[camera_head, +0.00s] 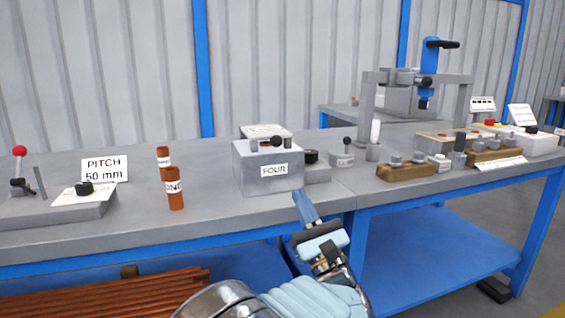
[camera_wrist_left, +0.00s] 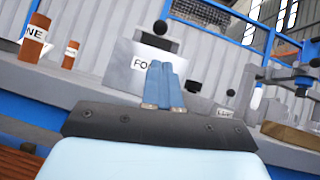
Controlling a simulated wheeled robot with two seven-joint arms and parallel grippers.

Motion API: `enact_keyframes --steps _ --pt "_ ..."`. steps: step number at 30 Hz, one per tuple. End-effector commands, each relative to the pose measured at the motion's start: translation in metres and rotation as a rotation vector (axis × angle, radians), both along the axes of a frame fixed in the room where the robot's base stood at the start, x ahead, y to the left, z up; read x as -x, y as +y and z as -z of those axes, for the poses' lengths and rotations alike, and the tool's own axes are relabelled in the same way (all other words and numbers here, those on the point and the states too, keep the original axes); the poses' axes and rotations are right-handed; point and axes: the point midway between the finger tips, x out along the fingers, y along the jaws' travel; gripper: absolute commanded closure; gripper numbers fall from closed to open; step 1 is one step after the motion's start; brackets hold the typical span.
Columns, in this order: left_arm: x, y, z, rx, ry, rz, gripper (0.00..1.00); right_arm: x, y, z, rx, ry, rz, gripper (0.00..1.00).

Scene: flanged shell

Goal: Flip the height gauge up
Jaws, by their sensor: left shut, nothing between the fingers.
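I cannot tell for certain which item is the height gauge. A grey block labelled FOUR (camera_head: 268,172) stands near the front edge of the bench, with small dark and grey parts on top. A small grey block with a black-knobbed upright pin (camera_head: 343,155) stands to its right. My left gripper (camera_head: 305,207) is shut and empty, in front of the bench edge, below and right of the FOUR block and apart from it. In the left wrist view its blue fingers (camera_wrist_left: 163,84) are together and cover part of the FOUR block (camera_wrist_left: 140,68). My right gripper is out of view.
Two orange cylinders (camera_head: 174,188) stand left of the block. A red-knobbed lever fixture (camera_head: 50,207) and a PITCH 50 mm card (camera_head: 104,170) are farther left. Wooden holders (camera_head: 405,172) lie right, before a grey frame with a blue device (camera_head: 430,70). Orange rods (camera_head: 100,295) lie below.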

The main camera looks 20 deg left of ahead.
Motion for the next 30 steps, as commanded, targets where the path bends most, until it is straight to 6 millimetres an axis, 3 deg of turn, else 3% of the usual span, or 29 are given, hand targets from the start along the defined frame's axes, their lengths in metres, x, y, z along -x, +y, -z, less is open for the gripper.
enact_keyframes --steps 11,24,30 --pt "-0.005 0.005 -0.005 0.004 0.001 -0.001 1.00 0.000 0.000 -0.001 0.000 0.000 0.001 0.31" --pt "-0.048 0.045 -0.050 0.003 0.002 -0.002 1.00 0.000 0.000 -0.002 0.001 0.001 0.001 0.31" --pt "-0.057 0.053 -0.060 0.003 0.002 -0.001 1.00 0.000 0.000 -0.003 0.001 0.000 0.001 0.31"
